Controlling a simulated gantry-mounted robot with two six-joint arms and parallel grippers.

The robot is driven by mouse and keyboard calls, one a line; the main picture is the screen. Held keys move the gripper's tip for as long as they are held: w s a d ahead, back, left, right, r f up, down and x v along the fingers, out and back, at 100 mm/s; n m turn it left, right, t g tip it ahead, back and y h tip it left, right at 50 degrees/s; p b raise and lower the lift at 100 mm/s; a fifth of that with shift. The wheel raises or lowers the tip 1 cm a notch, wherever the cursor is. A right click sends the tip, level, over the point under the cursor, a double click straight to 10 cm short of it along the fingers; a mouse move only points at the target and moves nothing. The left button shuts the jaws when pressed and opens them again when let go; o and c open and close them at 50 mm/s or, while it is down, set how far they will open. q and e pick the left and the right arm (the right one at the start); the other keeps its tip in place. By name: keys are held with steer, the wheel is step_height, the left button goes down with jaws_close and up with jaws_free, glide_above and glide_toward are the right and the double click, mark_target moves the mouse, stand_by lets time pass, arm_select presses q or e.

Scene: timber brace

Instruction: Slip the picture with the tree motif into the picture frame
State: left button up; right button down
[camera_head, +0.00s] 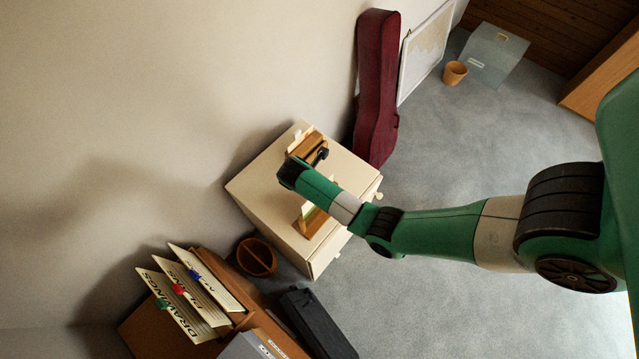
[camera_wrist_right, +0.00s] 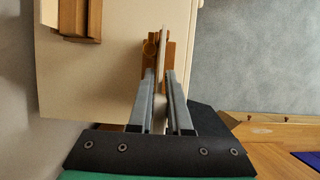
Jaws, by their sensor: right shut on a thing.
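A thin picture (camera_wrist_right: 162,45) stands edge-on between the fingers of my right gripper (camera_wrist_right: 160,76), which is shut on it. Its motif cannot be made out from this angle. A wooden holder (camera_wrist_right: 151,48) is directly below it. In the head view, the greenish picture (camera_head: 308,210) shows at its wooden holder (camera_head: 312,224), partly behind my arm; the fingertips are hidden there. A second wooden piece, seemingly the picture frame (camera_head: 306,142), stands farther back on the cabinet, with a small dark part beside it. It is cut off at the top left of the wrist view (camera_wrist_right: 80,20). My left gripper is not visible.
The cream cabinet (camera_head: 258,185) stands against the wall. A dark red instrument case (camera_head: 376,90) leans behind it. A round brown pot (camera_head: 256,257), a black case (camera_head: 318,325) and file folders (camera_head: 190,300) are near its front left. Bare cabinet top lies between the wooden pieces.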

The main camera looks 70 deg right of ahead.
steer(key=shift+f+b, duration=2.25)
steer(key=shift+f, duration=0.85)
steer(key=c, duration=0.8)
jaws_free()
steer(key=shift+o, duration=0.2)
steer(key=shift+f, duration=0.1)
steer(key=o, duration=0.3)
steer(key=shift+f, duration=0.1)
steer(key=shift+o, duration=0.2)
step_height(320, 180, up, 9)
steer(key=p, duration=0.8)
steer(key=shift+f+p, duration=0.2)
steer(key=shift+p, duration=0.1)
steer(key=shift+f, duration=0.1)
